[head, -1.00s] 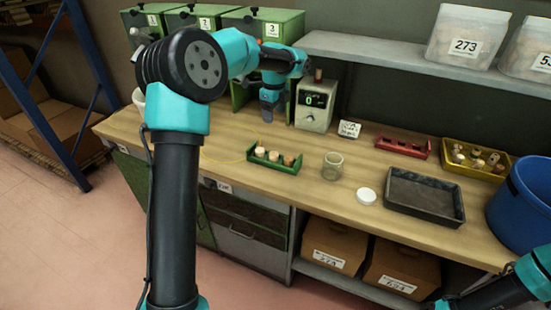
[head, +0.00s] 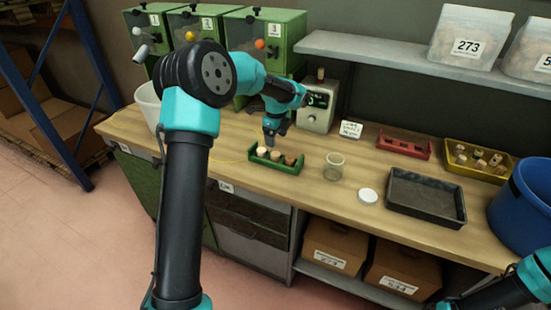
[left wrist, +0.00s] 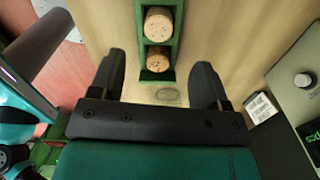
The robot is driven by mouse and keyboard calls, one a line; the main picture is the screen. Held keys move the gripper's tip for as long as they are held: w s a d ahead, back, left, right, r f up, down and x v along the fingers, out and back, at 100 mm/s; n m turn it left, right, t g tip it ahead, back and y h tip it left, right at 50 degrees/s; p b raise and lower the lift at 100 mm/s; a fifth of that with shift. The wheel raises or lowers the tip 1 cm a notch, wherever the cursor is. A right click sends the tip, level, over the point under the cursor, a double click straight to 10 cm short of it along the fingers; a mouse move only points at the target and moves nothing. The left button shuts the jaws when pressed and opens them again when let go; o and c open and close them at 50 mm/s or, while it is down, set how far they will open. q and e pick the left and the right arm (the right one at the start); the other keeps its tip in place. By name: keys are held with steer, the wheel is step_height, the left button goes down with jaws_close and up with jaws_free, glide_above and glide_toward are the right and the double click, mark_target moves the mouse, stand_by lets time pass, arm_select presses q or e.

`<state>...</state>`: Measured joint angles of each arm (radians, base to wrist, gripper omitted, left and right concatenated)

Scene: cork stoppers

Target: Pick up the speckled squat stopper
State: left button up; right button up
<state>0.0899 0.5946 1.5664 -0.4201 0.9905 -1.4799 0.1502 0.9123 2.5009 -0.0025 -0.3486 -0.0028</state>
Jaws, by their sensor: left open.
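A green rack (head: 273,166) stands on the bench and holds a few cork stoppers in a row. In the head view they are a pale one (head: 262,152), a middle one (head: 275,156) and a browner one (head: 290,160). In the left wrist view two speckled corks, one paler (left wrist: 158,25) and one browner (left wrist: 158,58), sit in the rack. I cannot tell for sure which is the speckled squat stopper. My left gripper (head: 269,142) is open and empty, pointing down just behind the rack; its fingers also show in the left wrist view (left wrist: 160,72), either side of the rack's end.
A glass jar (head: 333,166), a white lid (head: 368,195) and a dark tray (head: 425,200) stand to the right. A red rack (head: 403,147) and a yellow tray (head: 475,158) of several corks lie behind. A device (head: 316,105) stands behind my left gripper.

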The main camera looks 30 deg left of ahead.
mark_target(276, 154)
arm_select(q)
steer(key=shift+f, duration=1.15)
steer(key=shift+f, duration=0.1)
steer(key=shift+s+f, duration=0.1)
steer(key=shift+f, duration=2.45)
steer(key=shift+c, duration=0.5)
steer(key=c, duration=0.9)
